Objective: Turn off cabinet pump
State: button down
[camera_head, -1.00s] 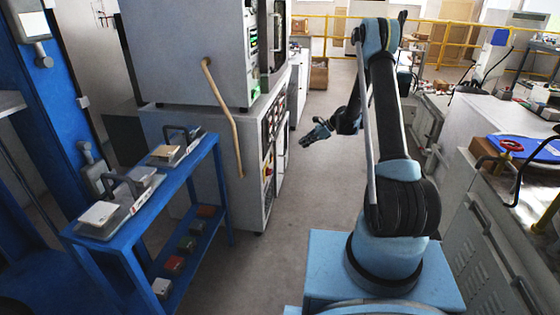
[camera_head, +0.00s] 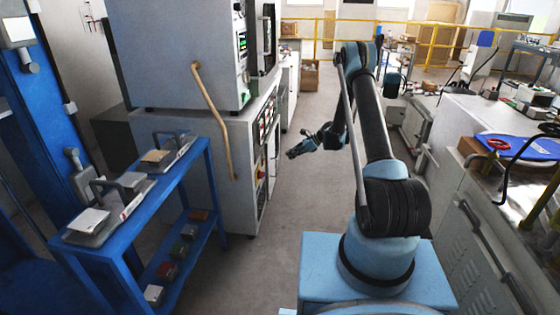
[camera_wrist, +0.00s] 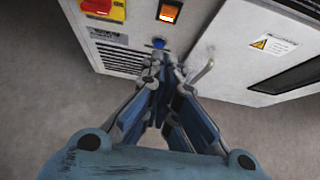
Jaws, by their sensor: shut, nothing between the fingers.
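The grey cabinet (camera_head: 225,160) stands left of my arm, with its control face turned toward my gripper. In the wrist view its panel (camera_wrist: 125,45) carries a lit orange rocker switch (camera_wrist: 169,11), a red-and-yellow switch (camera_wrist: 103,9) and a small blue button (camera_wrist: 158,43). My gripper (camera_head: 291,154) is beside the cabinet face in the head view. In the wrist view my gripper's fingertips (camera_wrist: 164,62) are shut and empty, just below the blue button in the picture. I cannot tell whether they touch it. No readable label shows which control is the pump's.
A cabinet door with a warning label (camera_wrist: 272,44) and a handle (camera_wrist: 199,73) lies right of the fingers. A blue cart (camera_head: 170,205) with several samples stands left of the cabinet. A cluttered bench (camera_head: 450,190) is on the right. The aisle floor (camera_head: 313,120) is clear.

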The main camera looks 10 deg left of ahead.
jog(key=a+r+x, duration=0.1)
jog(key=r+x, duration=0.1)
jog(key=x, duration=1)
jog(key=shift+a, duration=0.45)
